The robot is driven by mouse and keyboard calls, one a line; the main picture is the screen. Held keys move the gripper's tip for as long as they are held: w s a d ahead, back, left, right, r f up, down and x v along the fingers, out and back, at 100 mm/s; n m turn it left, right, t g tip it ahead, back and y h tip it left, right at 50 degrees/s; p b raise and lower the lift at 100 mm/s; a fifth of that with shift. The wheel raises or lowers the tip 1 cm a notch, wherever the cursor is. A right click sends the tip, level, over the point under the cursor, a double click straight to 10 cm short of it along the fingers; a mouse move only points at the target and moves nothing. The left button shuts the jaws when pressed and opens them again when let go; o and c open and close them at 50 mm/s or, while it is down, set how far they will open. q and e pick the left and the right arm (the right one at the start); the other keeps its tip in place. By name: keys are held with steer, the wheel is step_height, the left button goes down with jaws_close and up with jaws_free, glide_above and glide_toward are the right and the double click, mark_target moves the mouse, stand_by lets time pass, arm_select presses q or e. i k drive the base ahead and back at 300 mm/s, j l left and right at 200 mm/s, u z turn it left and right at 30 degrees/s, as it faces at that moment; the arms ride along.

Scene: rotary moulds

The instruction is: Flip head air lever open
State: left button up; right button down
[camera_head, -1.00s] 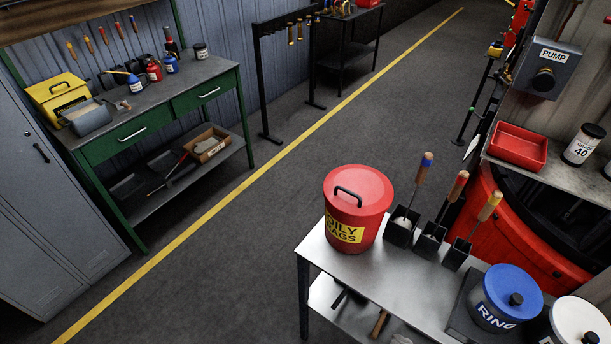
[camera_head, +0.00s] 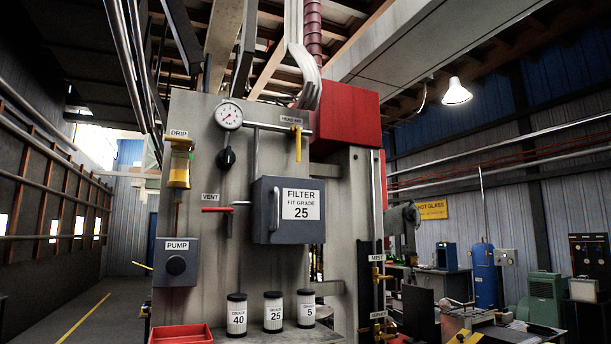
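The head air lever (camera_head: 298,145) is a small yellow handle at the right end of a grey horizontal pipe, high on the grey machine panel. It hangs straight down, across the line of the pipe. A small label (camera_head: 291,120), seemingly reading "HEAD AIR", sits just above it. Below the lever is the grey filter box (camera_head: 288,232), marked "FIT GRADE 25". Neither of my grippers shows in this view, so their distance from the lever and their state are hidden.
A gauge (camera_head: 229,115), a yellow drip oiler (camera_head: 180,168), a red vent lever (camera_head: 217,210) and a pump box (camera_head: 176,262) are also on the panel. Labelled canisters (camera_head: 274,313) and a red tray (camera_head: 181,335) stand below. A red block (camera_head: 350,112) sits right of the lever.

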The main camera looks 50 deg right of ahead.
mark_target(298, 128)
steer(key=z, duration=1.6)
